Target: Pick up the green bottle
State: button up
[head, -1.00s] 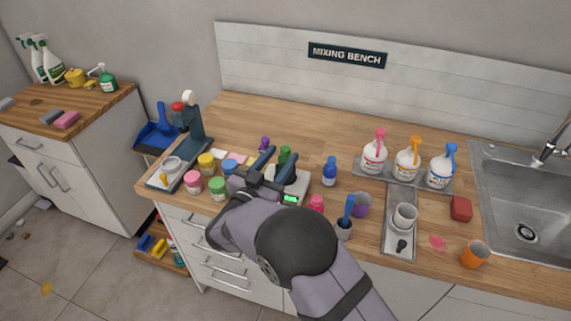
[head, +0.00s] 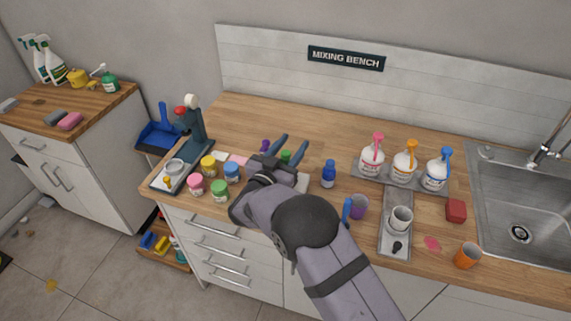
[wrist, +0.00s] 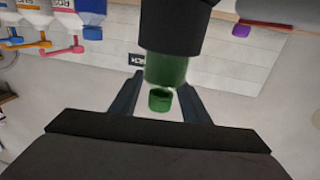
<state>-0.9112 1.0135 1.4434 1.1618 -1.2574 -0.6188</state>
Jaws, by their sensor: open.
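The green bottle (head: 286,156) stands on the mixing bench, mostly hidden behind my gripper in the head view; its green top shows between the fingers. In the wrist view, which is upside down, the green bottle (wrist: 167,68) hangs from the top with a dark band above its green part and a green cap (wrist: 160,99) below. My gripper (head: 292,143) is open, its fingers pointing toward the back wall. In the wrist view my gripper (wrist: 159,95) has one finger on either side of the cap, with gaps showing. I cannot tell how far along the fingers the bottle is.
A purple bottle (head: 265,147) stands close left of the fingers, and a blue bottle (head: 328,174) to the right. Several colored jars (head: 219,190) stand left of my arm. A purple cup (head: 358,206) and a tray of pump bottles (head: 447,189) are further right. The bench behind is clear.

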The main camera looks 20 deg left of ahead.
grip_shut()
jog(key=shift+r, duration=0.1)
notch_tip(320, 180, up, 10)
jog(key=b, duration=0.2)
jog(key=shift+b, duration=0.35)
dwell(0.4)
